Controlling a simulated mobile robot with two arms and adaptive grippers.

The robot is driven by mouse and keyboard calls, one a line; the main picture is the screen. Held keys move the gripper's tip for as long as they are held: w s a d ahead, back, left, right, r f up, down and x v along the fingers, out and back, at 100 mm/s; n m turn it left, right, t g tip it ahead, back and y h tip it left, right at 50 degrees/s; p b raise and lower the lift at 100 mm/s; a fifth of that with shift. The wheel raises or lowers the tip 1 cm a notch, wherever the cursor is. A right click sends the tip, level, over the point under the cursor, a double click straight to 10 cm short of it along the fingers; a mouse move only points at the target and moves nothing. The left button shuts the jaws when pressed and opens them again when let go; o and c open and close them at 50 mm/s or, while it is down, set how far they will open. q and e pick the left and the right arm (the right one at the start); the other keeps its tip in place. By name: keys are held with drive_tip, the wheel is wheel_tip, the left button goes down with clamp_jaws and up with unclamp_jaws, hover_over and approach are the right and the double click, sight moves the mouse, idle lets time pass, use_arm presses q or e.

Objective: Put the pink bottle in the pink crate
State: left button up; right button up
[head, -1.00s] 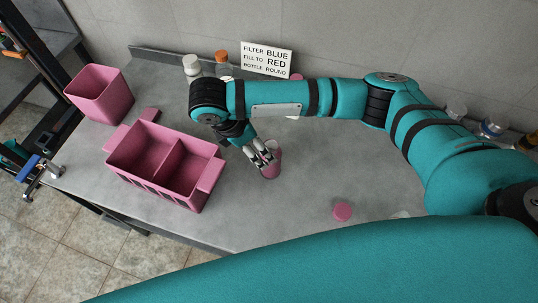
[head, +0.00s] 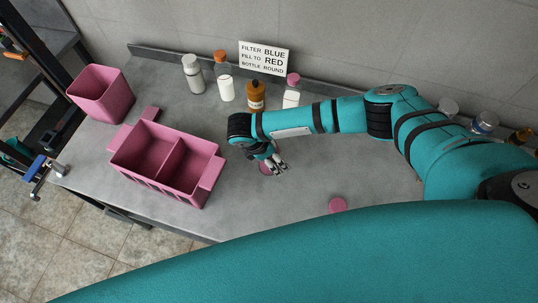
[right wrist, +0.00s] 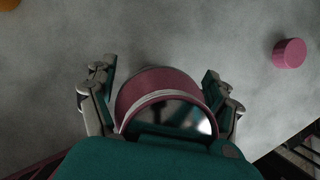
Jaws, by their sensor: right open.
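The pink bottle (head: 265,169) stands on the grey bench right of the crate, mostly hidden by my gripper in the head view. In the right wrist view its round, open-topped pink body (right wrist: 148,83) sits between the fingers, with a shiny surface inside the rim. My right gripper (head: 279,165) is open, with a finger on each side of the bottle (right wrist: 165,98); I cannot tell whether they touch it. The pink crate (head: 207,176) has two empty compartments and end handles, and stands on the bench's left part. My left gripper is not in view.
A pink bin (head: 101,94) stands at the back left. Several bottles, including a white one (head: 193,74) and an amber one (head: 255,97), line the back near a sign (head: 264,58). A pink cap (head: 338,204) lies right of the gripper. Bench between crate and bottle is clear.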

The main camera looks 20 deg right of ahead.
drive_tip(key=c, duration=1.4)
